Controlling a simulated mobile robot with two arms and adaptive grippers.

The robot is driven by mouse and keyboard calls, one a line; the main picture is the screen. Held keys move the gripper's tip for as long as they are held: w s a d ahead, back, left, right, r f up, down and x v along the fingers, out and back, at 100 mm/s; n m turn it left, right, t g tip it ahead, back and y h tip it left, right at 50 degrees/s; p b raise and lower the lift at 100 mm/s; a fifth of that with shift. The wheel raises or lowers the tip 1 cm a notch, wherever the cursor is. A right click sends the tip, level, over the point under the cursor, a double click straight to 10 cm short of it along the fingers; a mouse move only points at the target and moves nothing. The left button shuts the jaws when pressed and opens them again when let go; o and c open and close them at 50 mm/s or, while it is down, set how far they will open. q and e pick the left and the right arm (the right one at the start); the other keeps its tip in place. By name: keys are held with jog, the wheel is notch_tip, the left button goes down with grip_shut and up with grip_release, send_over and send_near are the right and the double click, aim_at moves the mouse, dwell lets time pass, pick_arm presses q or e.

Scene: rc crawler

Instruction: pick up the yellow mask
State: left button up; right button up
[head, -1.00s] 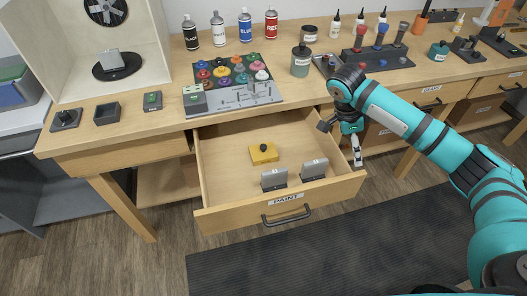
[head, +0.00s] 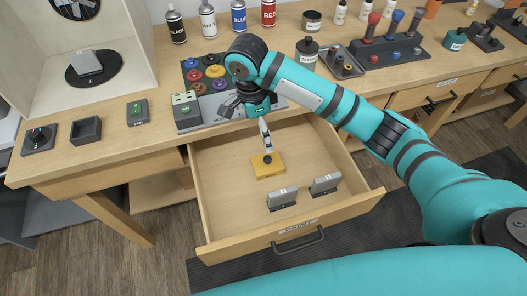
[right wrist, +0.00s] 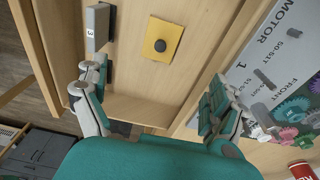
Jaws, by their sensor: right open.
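The yellow mask (head: 268,168) is a flat yellow block with a black knob on top. It lies in the open drawer (head: 222,206), toward the back, and also shows in the right wrist view (right wrist: 152,46). My right gripper (head: 250,122) is open and empty above the back of the drawer, apart from the mask. In the right wrist view its fingers (right wrist: 160,75) are spread wide, with the mask beyond them near the top middle. My left gripper is not in view.
Two grey blocks on dark bases, one at left (head: 282,198) and one at right (head: 325,184), stand near the drawer's front.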

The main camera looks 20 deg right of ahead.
jog(key=b, duration=0.2)
send_over(266, 159)
notch_tip(266, 159, down, 6)
jog(key=f, duration=0.4)
jog(key=shift+s+a, duration=0.1)
jog(key=shift+s, duration=0.2)
jog(key=shift+f, duration=0.9)
jog(key=shift+w+f+p, duration=0.1)
jog(key=shift+f+p, duration=0.2)
jog(key=shift+f, duration=0.05)
jog(key=f, duration=0.3)
jog(key=shift+w+d+f, duration=0.25)
jog(key=shift+d+f, duration=0.05)
jog(key=shift+f, duration=0.35)
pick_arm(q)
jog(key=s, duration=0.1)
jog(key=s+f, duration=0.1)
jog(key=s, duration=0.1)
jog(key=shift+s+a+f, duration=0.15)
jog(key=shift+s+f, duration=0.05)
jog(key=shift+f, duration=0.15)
pick_arm(e)
jog(key=c, duration=1.1)
